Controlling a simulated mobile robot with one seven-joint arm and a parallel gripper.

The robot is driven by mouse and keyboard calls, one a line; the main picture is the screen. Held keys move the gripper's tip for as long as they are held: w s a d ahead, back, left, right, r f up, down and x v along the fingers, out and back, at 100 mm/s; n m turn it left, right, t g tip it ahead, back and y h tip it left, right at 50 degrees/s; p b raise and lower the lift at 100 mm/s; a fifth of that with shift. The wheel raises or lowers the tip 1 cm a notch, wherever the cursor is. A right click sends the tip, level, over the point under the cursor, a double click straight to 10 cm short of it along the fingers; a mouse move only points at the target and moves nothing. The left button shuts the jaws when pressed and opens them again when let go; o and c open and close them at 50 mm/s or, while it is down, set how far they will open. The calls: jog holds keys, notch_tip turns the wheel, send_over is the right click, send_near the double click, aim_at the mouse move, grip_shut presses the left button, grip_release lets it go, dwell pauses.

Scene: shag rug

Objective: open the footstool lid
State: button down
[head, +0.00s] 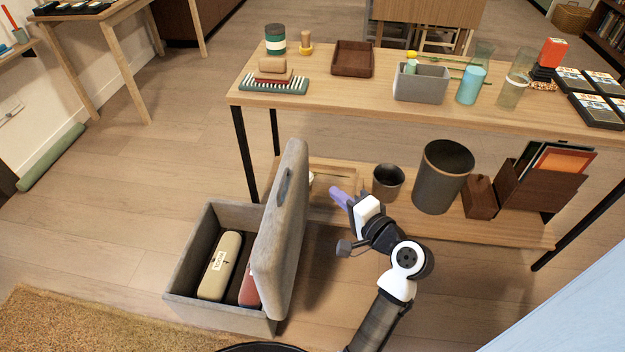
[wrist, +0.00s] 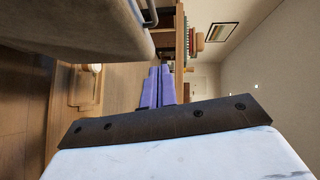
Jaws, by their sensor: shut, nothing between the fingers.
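The footstool is a grey fabric box (head: 185,268) on the floor, left of the shelf table in the head view. Its lid (head: 279,235) stands upright along the right side of the box, so the box is open. A dark handle (head: 284,187) is on the lid. Inside lie a beige case (head: 219,265) and a reddish item (head: 249,290). My gripper (head: 337,195), with purple fingers, is to the right of the lid, apart from it in the head view. In the wrist view the fingers (wrist: 160,87) are together and empty, and the lid (wrist: 85,28) fills the upper left.
A wooden table (head: 330,98) with a low shelf (head: 480,230) stands behind and right of my arm. A dark bin (head: 442,178) and a small pot (head: 388,182) stand on the shelf. A shaggy rug (head: 80,325) lies at the lower left. Floor left of the footstool is clear.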

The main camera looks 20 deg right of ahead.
aim_at(274, 185)
jog(key=shift+w+a+f+p, duration=0.3)
jog(key=shift+w+a, duration=0.55)
jog(key=shift+w, duration=1.05)
jog(key=shift+w+a+f+p, duration=0.2)
jog(key=shift+w+a+f, duration=0.45)
jog(key=shift+w, duration=1.3)
jog(key=shift+w+a+f+p, duration=0.2)
jog(key=shift+w+a, duration=0.85)
jog(key=shift+w, duration=0.85)
jog(key=shift+r, duration=0.15)
jog(key=shift+n+g, duration=0.6)
jog(key=w+a+p, duration=0.2)
jog(key=a+p, duration=0.1)
jog(key=w+a+r+p, duration=0.1)
jog(key=a+p, duration=0.1)
jog(key=shift+w+a+r, duration=0.1)
jog(key=shift+w+a, duration=0.05)
jog(key=shift+w, duration=0.1)
jog(key=w+a, duration=0.1)
jog(key=a, duration=0.1)
jog(key=w+a+f+p, duration=0.1)
jog(key=w+a, duration=0.1)
jog(key=shift+w+a, duration=0.1)
jog(key=shift+a, duration=0.2)
jog(key=shift+d, duration=0.1)
